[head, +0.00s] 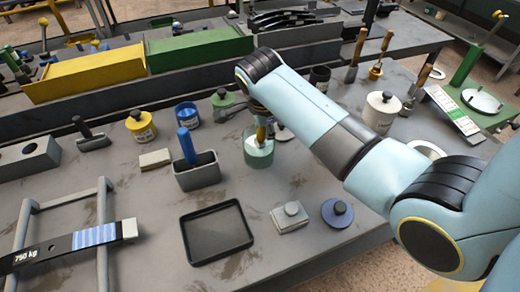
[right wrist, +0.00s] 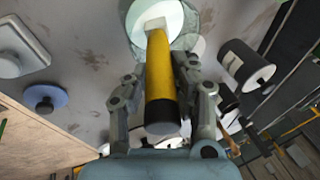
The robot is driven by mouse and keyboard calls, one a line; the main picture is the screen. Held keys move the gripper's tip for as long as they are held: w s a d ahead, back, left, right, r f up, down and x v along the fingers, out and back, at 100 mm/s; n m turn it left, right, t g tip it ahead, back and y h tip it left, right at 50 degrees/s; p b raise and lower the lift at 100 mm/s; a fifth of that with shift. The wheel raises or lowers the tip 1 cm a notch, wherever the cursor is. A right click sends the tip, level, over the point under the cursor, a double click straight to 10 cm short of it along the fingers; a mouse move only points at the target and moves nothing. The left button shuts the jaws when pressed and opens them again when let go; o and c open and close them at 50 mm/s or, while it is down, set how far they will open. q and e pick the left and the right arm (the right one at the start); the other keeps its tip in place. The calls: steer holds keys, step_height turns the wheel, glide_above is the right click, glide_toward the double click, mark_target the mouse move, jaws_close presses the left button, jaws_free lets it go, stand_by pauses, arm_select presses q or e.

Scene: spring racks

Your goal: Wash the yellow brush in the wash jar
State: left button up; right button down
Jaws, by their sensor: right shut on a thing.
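The wash jar (head: 259,156) is a clear glass with pale greenish liquid, standing on the grey bench in the middle of the head view. It also shows at the top of the right wrist view (right wrist: 186,38). The yellow brush (right wrist: 160,68) has a thick yellow handle with a dark end. My right gripper (right wrist: 162,88) is shut on the handle. The brush (head: 261,132) is over the jar's mouth, its far end pointing down into the jar; how deep it sits is hard to tell. My left gripper is out of view.
A grey holder (head: 197,174) with a blue-handled thing stands left of the jar. A blue pot (head: 187,114), a yellow pot (head: 140,125) and a white pot (head: 381,110) stand nearby. A black tray (head: 217,232) lies in front, with a grey lidded block (head: 290,217) and blue disc (head: 337,213).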

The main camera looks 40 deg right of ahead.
steer(key=shift+s+d, duration=0.1)
steer(key=shift+s, duration=0.1)
steer(key=shift+w, duration=0.1)
steer(key=shift+r, duration=3.85)
steer(key=shift+r, duration=2.9)
